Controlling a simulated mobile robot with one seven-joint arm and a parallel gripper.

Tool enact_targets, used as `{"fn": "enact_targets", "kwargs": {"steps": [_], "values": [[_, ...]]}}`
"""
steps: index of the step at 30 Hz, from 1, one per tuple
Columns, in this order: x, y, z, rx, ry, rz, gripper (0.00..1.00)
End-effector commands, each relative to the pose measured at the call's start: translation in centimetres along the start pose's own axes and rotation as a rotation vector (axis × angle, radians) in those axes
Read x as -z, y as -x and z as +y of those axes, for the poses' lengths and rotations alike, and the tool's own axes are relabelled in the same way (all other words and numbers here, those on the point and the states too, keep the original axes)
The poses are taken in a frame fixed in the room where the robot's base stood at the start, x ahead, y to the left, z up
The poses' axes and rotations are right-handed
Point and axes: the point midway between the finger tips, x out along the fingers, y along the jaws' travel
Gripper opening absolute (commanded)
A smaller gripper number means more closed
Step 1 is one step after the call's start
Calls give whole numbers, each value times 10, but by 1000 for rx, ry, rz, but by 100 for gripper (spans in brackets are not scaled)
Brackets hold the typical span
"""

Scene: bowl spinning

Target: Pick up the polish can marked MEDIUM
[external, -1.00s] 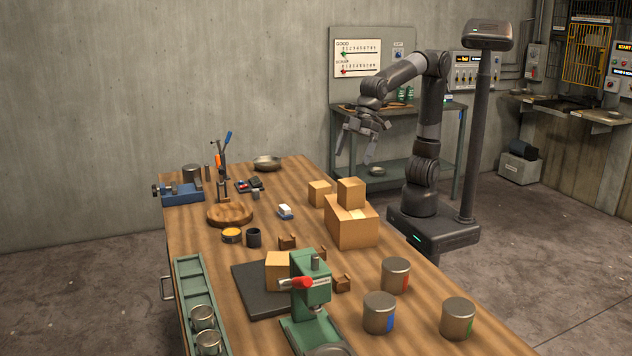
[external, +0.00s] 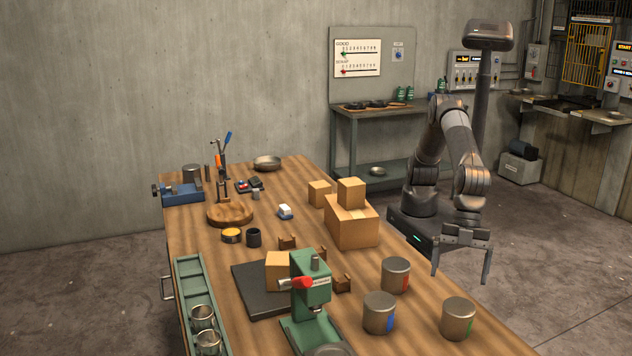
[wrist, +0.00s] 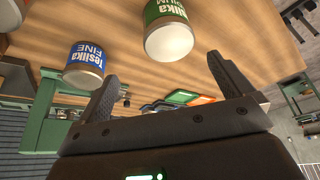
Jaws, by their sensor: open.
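The MEDIUM can (wrist: 168,38) shows in the wrist view with a green label, "DIUM" readable, its top cut off by the frame. In the external view the can with a green label patch (external: 458,319) stands upright near the table's right edge. My gripper (external: 460,280) is open and empty beyond that edge, behind the can and apart from it. In the wrist view the fingers of my gripper (wrist: 163,68) are spread, with the MEDIUM can beyond them, nearer the right finger.
The blue FINE can (wrist: 85,65) also stands in the external view (external: 379,313), left of the green one. A red-labelled can (external: 395,275) stands behind them. A green press (external: 312,290) and cardboard boxes (external: 351,227) are further left on the wooden table (external: 420,325).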

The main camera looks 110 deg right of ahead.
Motion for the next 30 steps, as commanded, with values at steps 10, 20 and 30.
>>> {"fn": "enact_targets", "kwargs": {"steps": [10, 20, 30], "values": [[0, -37, -14, 3, 13, -3, 97], [-1, -72, -15, 3, 13, -2, 97], [-2, -115, -16, 4, 13, 0, 97]]}}
